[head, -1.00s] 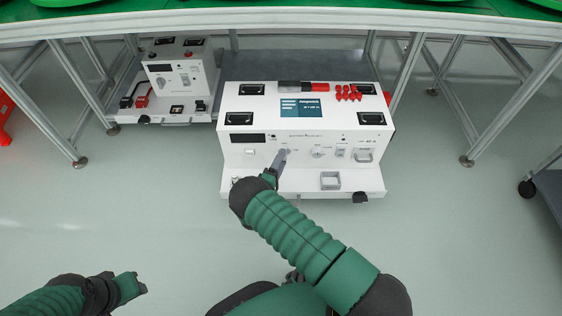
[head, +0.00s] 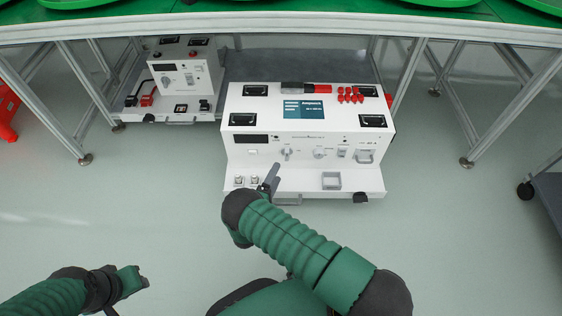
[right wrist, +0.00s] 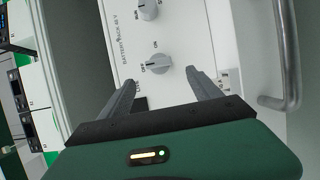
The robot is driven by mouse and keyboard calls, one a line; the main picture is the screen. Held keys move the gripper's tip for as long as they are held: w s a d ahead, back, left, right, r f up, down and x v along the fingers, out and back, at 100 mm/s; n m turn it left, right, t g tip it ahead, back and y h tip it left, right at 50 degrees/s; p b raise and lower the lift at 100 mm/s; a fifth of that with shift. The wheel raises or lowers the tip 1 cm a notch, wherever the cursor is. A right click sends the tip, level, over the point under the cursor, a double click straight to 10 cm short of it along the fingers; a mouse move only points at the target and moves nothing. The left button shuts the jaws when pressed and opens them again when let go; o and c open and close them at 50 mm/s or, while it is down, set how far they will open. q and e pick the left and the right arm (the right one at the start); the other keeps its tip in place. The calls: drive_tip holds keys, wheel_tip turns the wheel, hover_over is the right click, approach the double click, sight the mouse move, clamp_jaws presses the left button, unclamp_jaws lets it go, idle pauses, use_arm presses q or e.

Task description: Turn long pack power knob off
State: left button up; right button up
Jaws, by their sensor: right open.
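The long pack (head: 240,170) is a wide white unit with a screen on top, on the floor at the front of the table. Its power knob (head: 287,153) is the left of two knobs on the front panel, and its grip looks upright. In the right wrist view the knob (right wrist: 158,64) sits between ON and OFF labels, its grip lying in line with the OFF label. My right gripper (head: 272,178) is open and empty, in front of and apart from the knob, one finger to each side in the wrist view. My left gripper (head: 134,282) hangs low at left; its jaws are unclear.
A smaller white unit (head: 184,75) stands behind at left. Metal table legs (head: 59,122) frame the space. The floor in front is clear.

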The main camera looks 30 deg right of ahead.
drive_tip(key=p+v, duration=0.2)
drive_tip(key=v, duration=0.8)
